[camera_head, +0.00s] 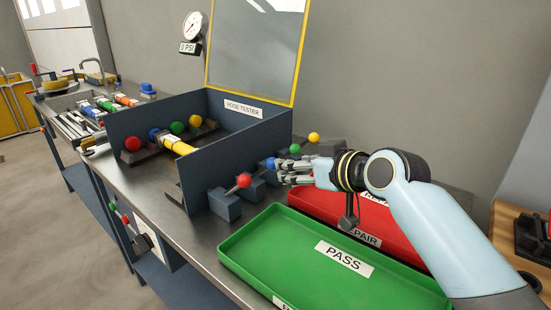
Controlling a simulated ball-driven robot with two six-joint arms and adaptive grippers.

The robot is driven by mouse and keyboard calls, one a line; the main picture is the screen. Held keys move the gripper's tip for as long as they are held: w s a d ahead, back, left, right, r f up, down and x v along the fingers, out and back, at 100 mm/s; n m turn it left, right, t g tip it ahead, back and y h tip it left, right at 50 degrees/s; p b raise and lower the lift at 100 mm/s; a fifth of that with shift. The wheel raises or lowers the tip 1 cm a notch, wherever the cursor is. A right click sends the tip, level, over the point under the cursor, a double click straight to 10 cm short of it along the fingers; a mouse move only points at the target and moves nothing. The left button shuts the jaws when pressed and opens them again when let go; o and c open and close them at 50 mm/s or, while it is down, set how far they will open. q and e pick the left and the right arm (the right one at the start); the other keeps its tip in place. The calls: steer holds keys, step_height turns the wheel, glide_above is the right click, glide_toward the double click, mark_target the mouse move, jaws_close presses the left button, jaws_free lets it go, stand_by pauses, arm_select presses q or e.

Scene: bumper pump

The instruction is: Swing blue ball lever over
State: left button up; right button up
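Outside the hose tester's right wall is a row of grey blocks with ball levers: red (244,180), blue (268,163), green (295,149) and yellow (313,137). The blue ball's stem is mostly hidden, so its lean is unclear. My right gripper (279,172) comes in from the right with its fingers apart. Its fingertips are just right of the blue ball; whether they touch it I cannot tell. The hose tester (205,162) has its yellow-framed lid up. Inside are another red ball (132,144) and blue ball (154,134).
A yellow-fitted hose (178,145) lies inside the tester. A green PASS tray (260,231) stands in front of my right arm, with a red REPAIR tray (318,203) behind it under the gripper. A pressure gauge (193,27) on the wall has a 0 PSI sign.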

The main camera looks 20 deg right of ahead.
mark_target(265, 169)
steer(key=x, duration=0.9)
steer(key=shift+r, duration=0.1)
steer(key=shift+c, duration=1.1)
arm_select(q)
steer(key=shift+f, duration=0.25)
arm_select(e)
jaws_close()
